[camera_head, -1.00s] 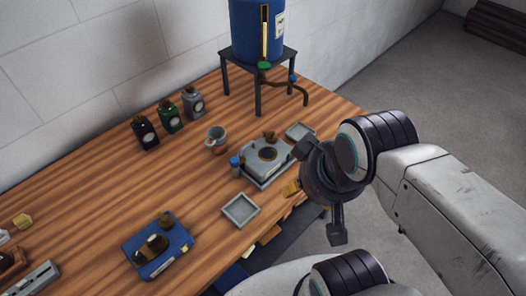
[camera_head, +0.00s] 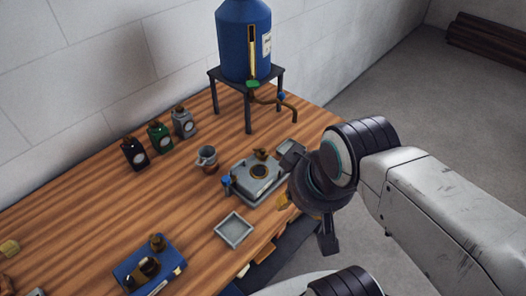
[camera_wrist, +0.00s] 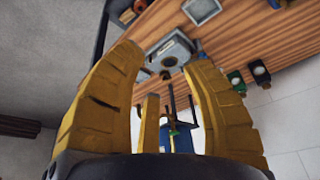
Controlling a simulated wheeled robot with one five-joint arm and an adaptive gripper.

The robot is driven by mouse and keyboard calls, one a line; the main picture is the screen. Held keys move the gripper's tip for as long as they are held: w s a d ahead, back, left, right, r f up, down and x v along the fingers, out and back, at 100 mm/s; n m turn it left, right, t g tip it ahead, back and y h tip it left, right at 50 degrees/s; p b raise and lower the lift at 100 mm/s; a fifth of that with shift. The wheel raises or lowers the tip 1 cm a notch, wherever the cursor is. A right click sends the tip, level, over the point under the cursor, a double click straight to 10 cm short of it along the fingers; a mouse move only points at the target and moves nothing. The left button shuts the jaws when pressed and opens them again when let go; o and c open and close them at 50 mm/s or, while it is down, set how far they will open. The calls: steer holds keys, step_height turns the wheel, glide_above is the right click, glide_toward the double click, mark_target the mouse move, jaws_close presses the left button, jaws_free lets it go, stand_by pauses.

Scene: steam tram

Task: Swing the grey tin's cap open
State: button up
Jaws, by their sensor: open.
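The grey tin (camera_head: 184,126) stands upright on the wooden table near the wall, at the right end of a row of three. Its brown cap (camera_head: 180,107) sits on top and looks shut, though it is small here. My gripper (camera_head: 287,199) is over the table's front right edge, well away from the tin, with the grey box between them. In the wrist view my gripper (camera_wrist: 163,62) has its yellow fingers spread with nothing between them. I cannot make out the grey tin there; a finger may hide it.
Green tin (camera_head: 160,137) and black tin (camera_head: 135,154) stand left of the grey one. A mug (camera_head: 207,159), grey box (camera_head: 250,188), shallow tray (camera_head: 233,231) and blue box (camera_head: 137,272) are nearer. A blue barrel (camera_head: 243,45) on a stand is at the back.

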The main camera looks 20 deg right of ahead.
steer(key=w+r+g+b, duration=0.1)
steer(key=w+b, duration=0.1)
steer(key=w, duration=0.7)
steer(key=n+g+b, duration=0.2)
steer(key=g+b, duration=0.1)
steer(key=b, duration=0.2)
glide_above(263, 149)
steer(key=f, duration=1.4)
steer(key=shift+s+a+f, duration=0.15)
steer(key=shift+s+f, duration=0.1)
steer(key=shift+s, duration=0.05)
steer(key=shift+w+f, duration=0.2)
steer(key=shift+f, duration=0.3)
steer(key=shift+w+f, duration=0.15)
steer(key=shift+f, duration=3.55)
steer(key=shift+o, duration=0.3)
jaws_close()
